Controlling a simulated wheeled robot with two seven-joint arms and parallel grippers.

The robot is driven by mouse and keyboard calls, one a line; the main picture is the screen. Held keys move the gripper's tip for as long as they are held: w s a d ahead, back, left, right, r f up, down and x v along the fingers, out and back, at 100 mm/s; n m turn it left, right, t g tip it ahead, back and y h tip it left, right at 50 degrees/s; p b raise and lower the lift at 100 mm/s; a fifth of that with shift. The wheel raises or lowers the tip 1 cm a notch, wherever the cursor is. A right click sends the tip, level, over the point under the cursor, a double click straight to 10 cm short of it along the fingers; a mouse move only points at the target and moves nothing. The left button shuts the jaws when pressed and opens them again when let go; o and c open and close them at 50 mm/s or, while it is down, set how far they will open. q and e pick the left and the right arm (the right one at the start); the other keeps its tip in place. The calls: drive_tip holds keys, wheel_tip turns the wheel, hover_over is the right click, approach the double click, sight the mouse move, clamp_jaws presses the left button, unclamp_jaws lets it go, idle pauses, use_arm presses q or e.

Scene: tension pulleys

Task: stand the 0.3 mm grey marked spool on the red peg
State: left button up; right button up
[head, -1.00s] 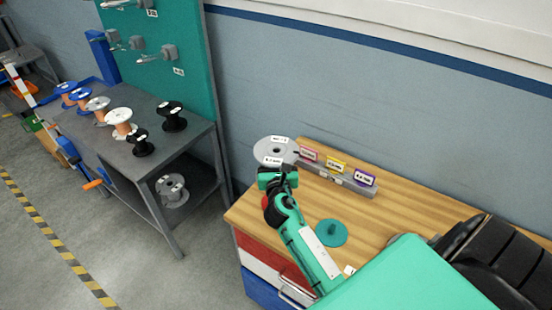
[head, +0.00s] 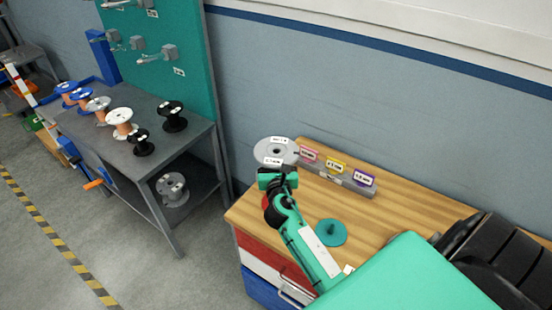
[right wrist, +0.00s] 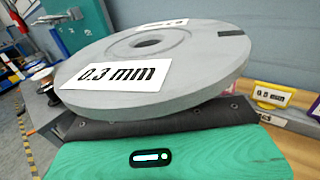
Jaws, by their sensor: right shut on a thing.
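The grey spool (head: 262,147), seen from above, is held level or nearly so over the back left of the wooden bench top. In the right wrist view its wide flange (right wrist: 190,65) carries a white 0.3 mm label and a dark mark near the rim. My right gripper (head: 278,172) is shut on the spool from below its upper flange; the fingers are mostly hidden. The spool is at the left end of a grey bar (head: 358,187) with red-pink, yellow and purple labels. The red peg cannot be made out; the spool may hide it. My left gripper is not in view.
A teal disc with a short upright post (head: 331,233) stands on the wooden bench, right of my right arm. The wall is close behind the bench. A grey table (head: 185,146) at the left holds several other spools, with another grey spool (head: 172,188) on its lower shelf.

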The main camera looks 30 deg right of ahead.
idle(0.3)
drive_tip(key=shift+f+b, duration=0.95)
drive_tip(key=shift+f, duration=0.5)
drive_tip(key=shift+f, duration=0.1)
idle(0.5)
drive_tip(key=shift+f+b, duration=0.85)
drive_tip(key=shift+f, duration=0.55)
drive_tip(key=shift+f, duration=0.15)
idle(0.4)
drive_tip(key=shift+f+b, duration=0.9)
drive_tip(key=shift+f, duration=0.45)
